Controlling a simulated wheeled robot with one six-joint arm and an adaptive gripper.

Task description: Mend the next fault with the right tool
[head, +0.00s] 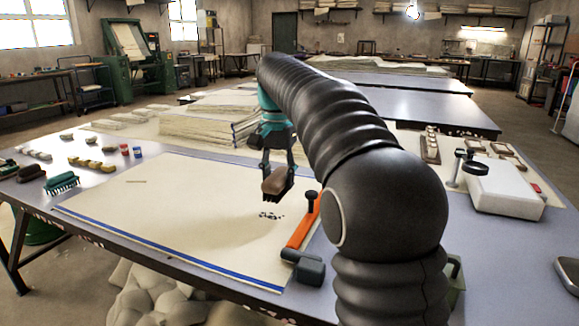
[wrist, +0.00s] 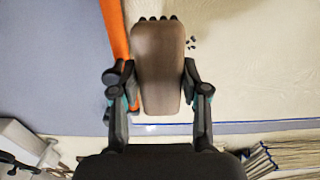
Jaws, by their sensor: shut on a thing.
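My gripper (head: 277,168) is shut on a brown-backed brush (head: 275,187) with dark bristles. In the wrist view the brush (wrist: 158,65) lies between the two fingers (wrist: 152,78), with its bristle tips at the top. In the head view the brush hangs above the cream cloth (head: 180,225), apart from it. A scatter of dark specks (head: 271,215) lies on the cloth just below the brush. The specks (wrist: 191,43) also show beside the brush in the wrist view. A thin tan strip (head: 136,181) lies on the cloth's far left part.
An orange-bodied tool with dark ends (head: 303,222) lies along the cloth's right edge, close to the brush. A teal toothed tool (head: 62,183) and a dark brown brush (head: 30,172) lie at the table's left. A magnifier on a white block (head: 503,187) stands at the right.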

